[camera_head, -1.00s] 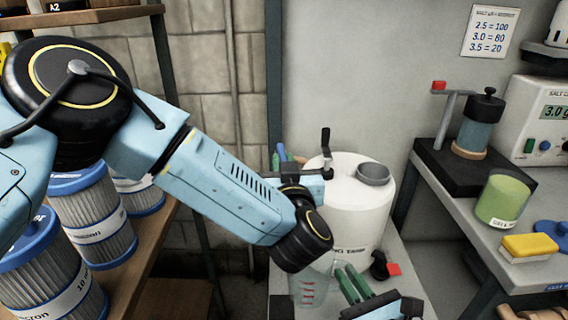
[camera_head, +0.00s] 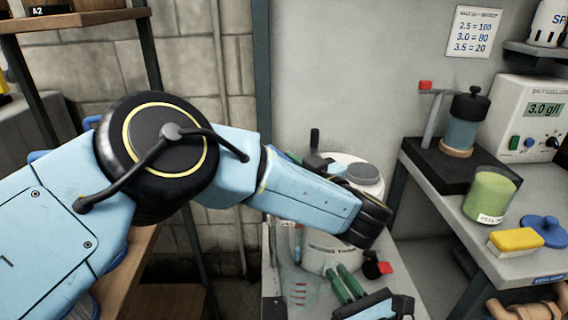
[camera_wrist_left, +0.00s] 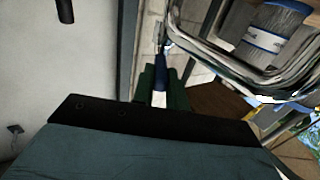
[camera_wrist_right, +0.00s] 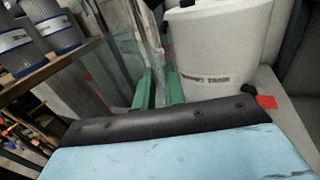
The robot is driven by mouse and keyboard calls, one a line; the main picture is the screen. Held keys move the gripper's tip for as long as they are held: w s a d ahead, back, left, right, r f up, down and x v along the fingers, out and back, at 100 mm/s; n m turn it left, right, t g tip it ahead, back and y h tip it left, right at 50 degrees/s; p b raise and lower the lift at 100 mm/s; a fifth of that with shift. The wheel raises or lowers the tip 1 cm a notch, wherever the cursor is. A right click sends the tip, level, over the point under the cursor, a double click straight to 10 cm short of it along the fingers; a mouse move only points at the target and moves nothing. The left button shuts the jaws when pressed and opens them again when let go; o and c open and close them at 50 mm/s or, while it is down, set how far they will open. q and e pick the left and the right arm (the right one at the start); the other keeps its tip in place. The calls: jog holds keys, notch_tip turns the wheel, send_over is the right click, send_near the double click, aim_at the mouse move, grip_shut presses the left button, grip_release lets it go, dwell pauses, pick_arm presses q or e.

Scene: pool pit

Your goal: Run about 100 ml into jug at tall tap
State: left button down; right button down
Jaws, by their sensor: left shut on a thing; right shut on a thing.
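The clear jug (camera_head: 297,285) with red marks stands low in front of the white tank (camera_head: 322,260). My right gripper (camera_head: 347,284) has green fingers shut at the jug's side; the right wrist view shows the clear jug wall (camera_wrist_right: 152,45) beyond these fingers (camera_wrist_right: 146,88). My left arm crosses in front of the tank, and its green fingertips (camera_head: 293,157) show only partly behind it. In the left wrist view my left gripper (camera_wrist_left: 160,88) is shut on a slim blue-and-white piece (camera_wrist_left: 160,72). I cannot tell the tall tap for certain. No water is visible in the jug.
A small tap with a red handle (camera_head: 384,267) sits low on the tank. Bright curved metal tubes (camera_wrist_left: 215,62) cross the left wrist view. A grey bench (camera_head: 525,225) at right holds a green pot (camera_head: 490,192) and yellow sponge (camera_head: 516,240). Filter cartridges (camera_wrist_right: 50,30) stand on a left shelf.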

pick_arm(q)
jog(key=shift+w+d+n+g+y, duration=0.2)
jog(key=shift+n+g+y, duration=0.15)
jog(key=shift+y, duration=0.25)
jog(key=c, duration=1.4)
grip_release()
jog(key=shift+r, duration=0.1)
notch_tip(320, 180, up, 10)
jog(key=shift+f, duration=0.1)
